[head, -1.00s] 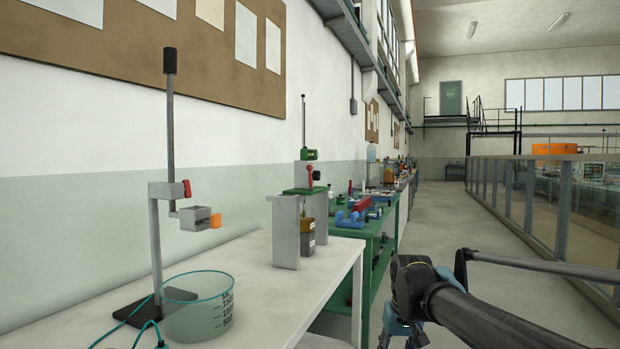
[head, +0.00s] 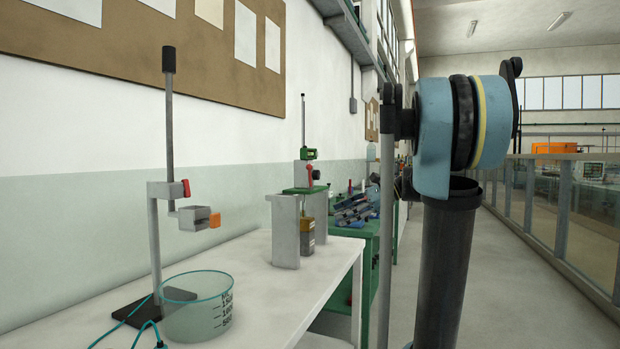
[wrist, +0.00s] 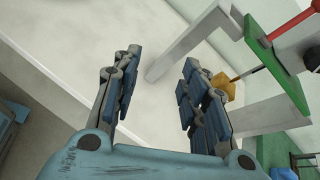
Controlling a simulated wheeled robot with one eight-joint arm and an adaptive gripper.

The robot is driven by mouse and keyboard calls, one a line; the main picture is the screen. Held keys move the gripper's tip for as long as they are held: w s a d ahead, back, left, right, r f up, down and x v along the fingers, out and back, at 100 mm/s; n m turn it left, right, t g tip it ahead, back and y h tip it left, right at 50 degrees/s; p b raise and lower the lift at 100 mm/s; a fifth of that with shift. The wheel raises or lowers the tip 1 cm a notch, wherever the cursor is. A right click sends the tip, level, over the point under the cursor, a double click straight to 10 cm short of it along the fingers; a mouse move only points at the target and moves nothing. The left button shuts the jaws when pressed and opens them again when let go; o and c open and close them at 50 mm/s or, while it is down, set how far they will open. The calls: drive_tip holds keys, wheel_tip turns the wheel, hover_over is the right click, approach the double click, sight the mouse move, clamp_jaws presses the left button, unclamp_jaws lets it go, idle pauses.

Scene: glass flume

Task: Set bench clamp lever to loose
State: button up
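I cannot tell for certain which part is the bench clamp lever. A red lever (head: 309,176) stands upright on the green plate (head: 304,190) of a grey-legged rig on the white bench; it also shows at the upper right of the wrist view (wrist: 292,22).
A clear beaker (head: 196,318) stands at the front of the white bench (head: 260,315), with a teal cable beside it. A brown block (head: 307,237) hangs between the rig's grey legs. A green bench (head: 372,255) stands beyond. A glass-sided flume (head: 560,205) runs along the right.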

sight(310, 173)
drive_tip(key=w+d+r+m+y, duration=0.5)
drive_tip(key=w+r, duration=0.6)
drive_tip(key=w, duration=0.1)
drive_tip(key=shift+t, duration=0.4)
drive_tip(key=a, duration=0.5)
drive_tip(key=w+a, duration=0.1)
drive_tip(key=a, duration=0.5)
drive_tip(key=w+a, duration=0.1)
drive_tip(key=a, duration=0.4)
drive_tip(key=shift+a+r, duration=0.25)
drive_tip(key=shift+a, duration=0.1)
clamp_jaws()
